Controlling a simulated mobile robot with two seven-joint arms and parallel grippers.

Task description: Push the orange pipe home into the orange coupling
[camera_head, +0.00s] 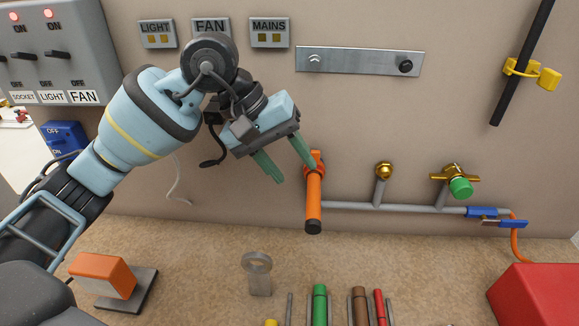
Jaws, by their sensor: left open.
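The orange pipe (314,205) stands out from the wall near the middle of the view, with a dark cap at its lower end. Its upper end meets the orange coupling (317,160) at the wall, above the left end of a grey pipe run. How deep the pipe sits in the coupling I cannot tell. My left gripper (295,173) is open, its two green fingers pointing down and right. The right finger's tip overlaps the coupling in the picture; whether it touches I cannot tell. The left finger is apart, left of the pipe. Nothing is between the fingers. My right gripper is out of view.
A grey pipe (345,206) runs right along the wall, with a brass fitting (384,171) and a green-knobbed valve (460,187). Below are a grey ring stand (258,273), several coloured rods and a red box (535,296). An orange block (102,275) sits lower left.

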